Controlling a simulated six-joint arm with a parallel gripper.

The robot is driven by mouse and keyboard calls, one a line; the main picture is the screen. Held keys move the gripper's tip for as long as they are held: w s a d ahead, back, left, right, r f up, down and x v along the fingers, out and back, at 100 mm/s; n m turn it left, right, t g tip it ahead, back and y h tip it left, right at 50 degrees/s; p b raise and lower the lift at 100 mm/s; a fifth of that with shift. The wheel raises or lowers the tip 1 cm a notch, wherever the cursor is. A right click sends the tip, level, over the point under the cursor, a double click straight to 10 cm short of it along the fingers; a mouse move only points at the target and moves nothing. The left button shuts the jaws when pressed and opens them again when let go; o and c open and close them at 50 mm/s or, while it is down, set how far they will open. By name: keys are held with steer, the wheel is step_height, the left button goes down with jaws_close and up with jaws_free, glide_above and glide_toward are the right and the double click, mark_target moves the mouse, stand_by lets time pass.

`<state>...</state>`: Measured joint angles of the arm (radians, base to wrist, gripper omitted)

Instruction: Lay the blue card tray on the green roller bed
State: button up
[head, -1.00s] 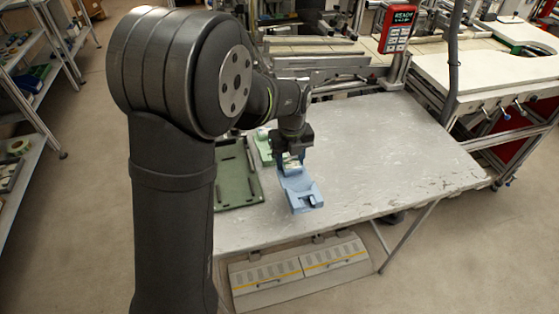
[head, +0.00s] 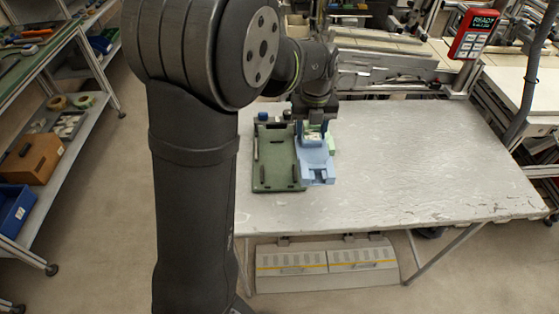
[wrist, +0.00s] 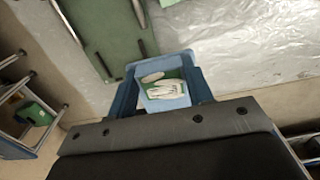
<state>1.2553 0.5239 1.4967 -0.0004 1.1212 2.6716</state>
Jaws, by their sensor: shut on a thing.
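The blue card tray (head: 316,165) is light blue, with white pieces in its far end. It also shows in the wrist view (wrist: 166,104), between the two fingers. My gripper (head: 314,127) is shut on the tray's far end, and it shows in the wrist view (wrist: 163,84) too. The green roller bed (head: 277,166) is a flat dark green plate with dark bars, just left of the tray; part of it shows in the wrist view (wrist: 103,30). The tray lies along or over the bed's right edge; its height above the table is hard to tell.
A light green item (head: 333,141) is partly hidden behind the tray's right side. A small blue thing (head: 263,116) is at the bed's far left corner. The grey table (head: 430,165) is clear to the right. A red display (head: 473,33) stands at the back.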

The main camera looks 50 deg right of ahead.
steer(key=w+f, duration=0.2)
steer(key=w, duration=0.2)
steer(key=w+f, duration=0.2)
steer(key=w, duration=0.2)
steer(key=w+f, duration=0.3)
steer(key=w, duration=0.1)
steer(key=shift+w+a, duration=0.15)
steer(key=shift+f, duration=1.95)
steer(key=shift+f, duration=0.15)
steer(key=o, duration=1.1)
step_height(320, 180, up, 12)
steer(key=shift+r, duration=0.15)
glide_above(277, 146)
steer(key=shift+f, duration=4.1)
